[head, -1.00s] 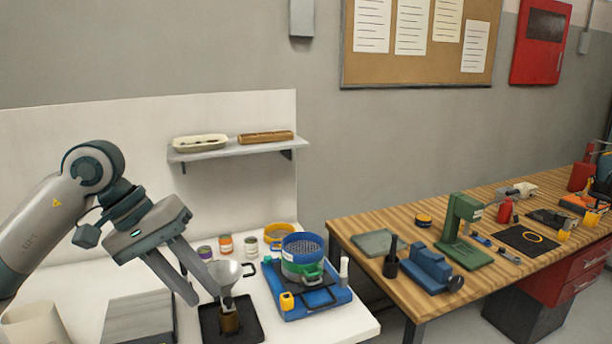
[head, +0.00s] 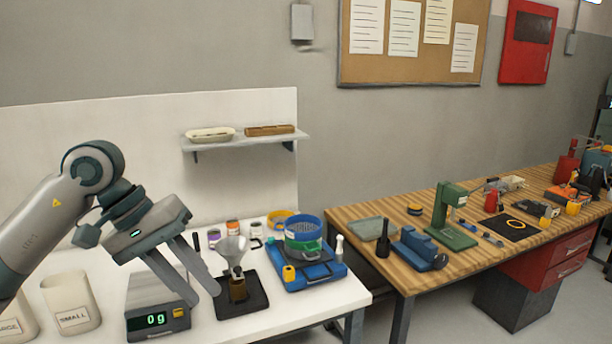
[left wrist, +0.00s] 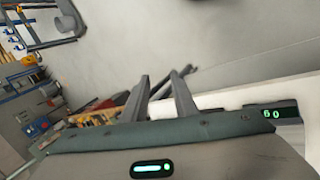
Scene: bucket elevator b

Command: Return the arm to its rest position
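My left arm comes in from the left in the head view, raised over the white bench (head: 290,313). Its left gripper (head: 203,298) points down and to the right. The two grey fingers are apart with nothing seen between them. In the left wrist view the fingers (left wrist: 161,80) are also apart and empty. In the head view they appear in front of the scale (head: 150,322), left of the funnel (head: 233,252) over a brown container on a black tray (head: 257,290). Contact cannot be told. My right gripper is not in view.
The scale reads 0 g. A bin marked SMALL (head: 72,305) stands left of it. A blue-rimmed sieve (head: 303,228) on a blue base (head: 312,275) and several jars stand at the right. A shelf (head: 245,141) is behind. A wooden workbench (head: 400,268) with tools is farther right.

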